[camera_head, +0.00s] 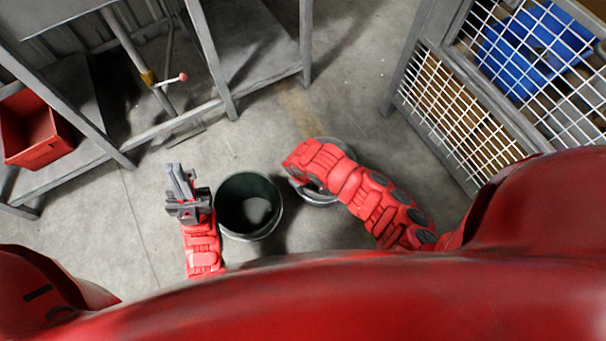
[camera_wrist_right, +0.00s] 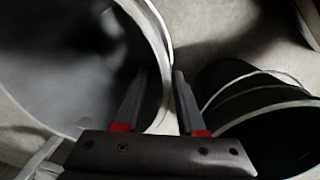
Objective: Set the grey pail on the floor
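The grey pail (camera_head: 318,199) is in the middle of the head view, partly hidden under my right arm. In the right wrist view its wide open mouth (camera_wrist_right: 60,70) fills the left side. My right gripper (camera_wrist_right: 160,85) has its fingers apart, one inside the pail and one outside, with the rim between them. I see a gap beside the rim, so it looks open. The pail's base is hidden, so I cannot tell if it touches the floor. My left gripper (camera_head: 181,180) is empty, left of a dark pail; its finger gap is unclear.
The dark green pail (camera_head: 248,205) stands between my grippers; it also shows in the right wrist view (camera_wrist_right: 275,130). A metal table frame (camera_head: 220,70) with a red bin (camera_head: 35,130) is at left. A mesh cage (camera_head: 465,120) is at right.

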